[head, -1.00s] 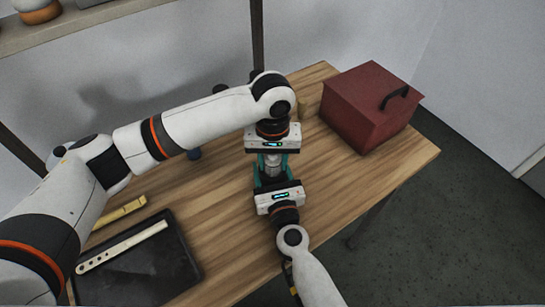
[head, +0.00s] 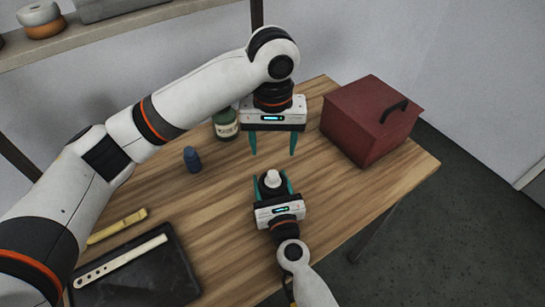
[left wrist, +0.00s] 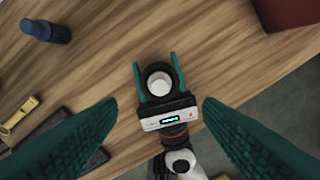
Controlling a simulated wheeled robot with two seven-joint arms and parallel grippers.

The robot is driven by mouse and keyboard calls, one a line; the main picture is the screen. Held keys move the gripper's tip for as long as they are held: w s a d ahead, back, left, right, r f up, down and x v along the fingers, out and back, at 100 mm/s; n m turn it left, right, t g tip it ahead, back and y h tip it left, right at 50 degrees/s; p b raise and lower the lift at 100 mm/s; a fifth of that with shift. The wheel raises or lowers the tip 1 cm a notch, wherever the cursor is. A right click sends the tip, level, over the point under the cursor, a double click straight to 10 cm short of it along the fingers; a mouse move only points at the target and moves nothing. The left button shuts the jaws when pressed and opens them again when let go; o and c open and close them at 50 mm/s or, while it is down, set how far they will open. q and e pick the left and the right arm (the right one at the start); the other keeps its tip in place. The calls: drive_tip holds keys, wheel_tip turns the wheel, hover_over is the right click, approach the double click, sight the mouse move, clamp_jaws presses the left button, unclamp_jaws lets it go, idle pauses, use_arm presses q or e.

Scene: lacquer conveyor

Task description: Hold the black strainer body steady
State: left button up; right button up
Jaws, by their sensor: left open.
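The black strainer body (head: 264,188) stands upright over the front part of the wooden table, with a pale, rounded piece (head: 272,177) in its middle. In the left wrist view the body shows from above as a dark ring (left wrist: 150,71) around that piece. My right gripper (head: 272,185) has its teal fingers on either side of the body, pressed close against it. My left gripper (head: 272,152) is open and empty, above and behind the body, pointing down. Its fingers frame the body from both sides in the left wrist view.
A red toolbox (head: 362,130) stands at the right. A green jar (head: 226,124) and a blue bottle (head: 192,158) stand at the back left. A dark tray (head: 185,270) with a perforated strip (head: 120,261) and a yellow tool (head: 117,226) lie at the left.

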idle(0.3)
drive_tip(key=o, duration=1.3)
drive_tip(key=shift+o, duration=0.2)
drive_tip(key=v, duration=1.2)
drive_tip(key=shift+f, duration=0.1)
